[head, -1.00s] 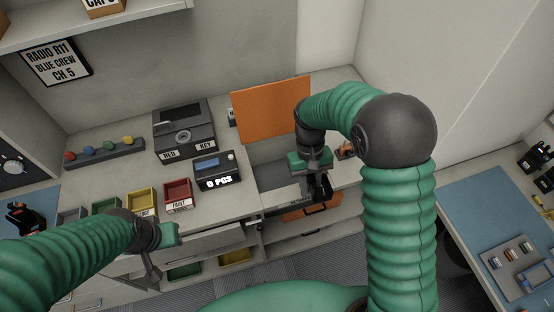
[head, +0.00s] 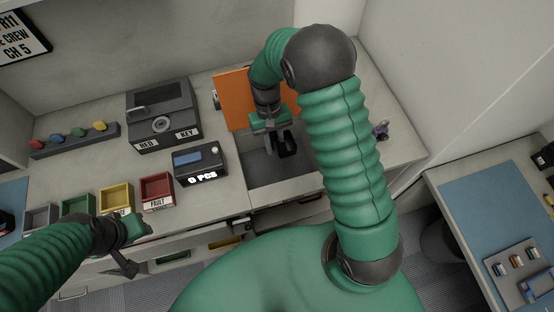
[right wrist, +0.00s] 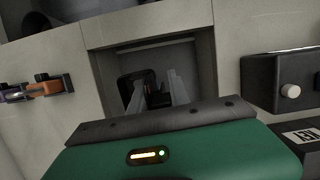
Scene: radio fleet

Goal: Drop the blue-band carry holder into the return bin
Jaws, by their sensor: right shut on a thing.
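My right gripper (head: 279,140) is shut on a dark, loop-shaped holder (head: 287,143). It holds it upright inside or just above a recess (head: 262,172) in the counter, in front of a raised orange panel (head: 233,98). In the right wrist view the dark holder (right wrist: 139,90) shows beyond my fingers, within the recess. I cannot see a blue band on it. No label marks the recess as the return bin. My left gripper (head: 128,258) hangs near the counter's front edge, left of the recess; its jaws are too small to judge.
A key box (head: 160,112) and a counter display (head: 200,165) stand left of the recess. Several coloured trays, including a red one (head: 157,190), line the front. A purple clip-like item (head: 381,130) sits at right. A dark round container (head: 438,243) stands on the floor.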

